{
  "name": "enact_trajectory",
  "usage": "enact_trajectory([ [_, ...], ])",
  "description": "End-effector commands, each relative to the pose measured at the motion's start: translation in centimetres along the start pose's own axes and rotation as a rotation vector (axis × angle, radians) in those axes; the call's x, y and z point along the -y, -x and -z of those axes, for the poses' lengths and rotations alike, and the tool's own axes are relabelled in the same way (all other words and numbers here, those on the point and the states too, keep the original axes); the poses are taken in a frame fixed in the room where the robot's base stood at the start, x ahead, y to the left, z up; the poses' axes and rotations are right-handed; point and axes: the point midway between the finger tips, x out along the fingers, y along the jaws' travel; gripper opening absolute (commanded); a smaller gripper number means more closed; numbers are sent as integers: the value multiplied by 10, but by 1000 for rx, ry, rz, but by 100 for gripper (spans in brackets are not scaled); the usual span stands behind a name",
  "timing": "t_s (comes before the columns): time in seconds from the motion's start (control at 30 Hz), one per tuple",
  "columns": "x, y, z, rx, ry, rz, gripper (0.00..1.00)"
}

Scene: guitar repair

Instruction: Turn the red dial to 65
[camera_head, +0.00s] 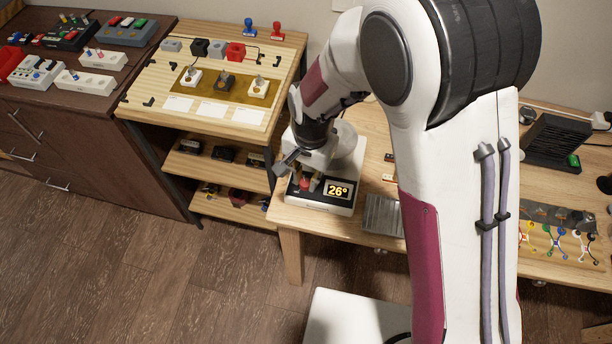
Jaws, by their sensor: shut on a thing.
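The red dial (304,182) sits on the top of a white soldering-station-like unit (318,205) at the left front corner of the right-hand wooden table. The unit's display (339,191) reads 26° in yellow digits. My gripper (300,179) is over the unit's left part, pointing down, with its fingers at the red dial and shut on it. The fingers and the arm above hide part of the dial and of the unit's back.
My arm crosses the middle of the view and hides much of the right-hand table (375,185). A ribbed grey block (382,214) lies just right of the unit. A wooden shelf stand (215,95) with switches on top stands to the left.

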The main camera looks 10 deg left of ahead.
Motion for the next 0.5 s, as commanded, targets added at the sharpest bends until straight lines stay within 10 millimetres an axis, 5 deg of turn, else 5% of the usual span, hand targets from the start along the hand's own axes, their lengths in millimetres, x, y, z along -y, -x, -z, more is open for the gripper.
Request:
enact_trajectory([
  [0.5,-2,-2,-2,-2,-89,-5,0],
])
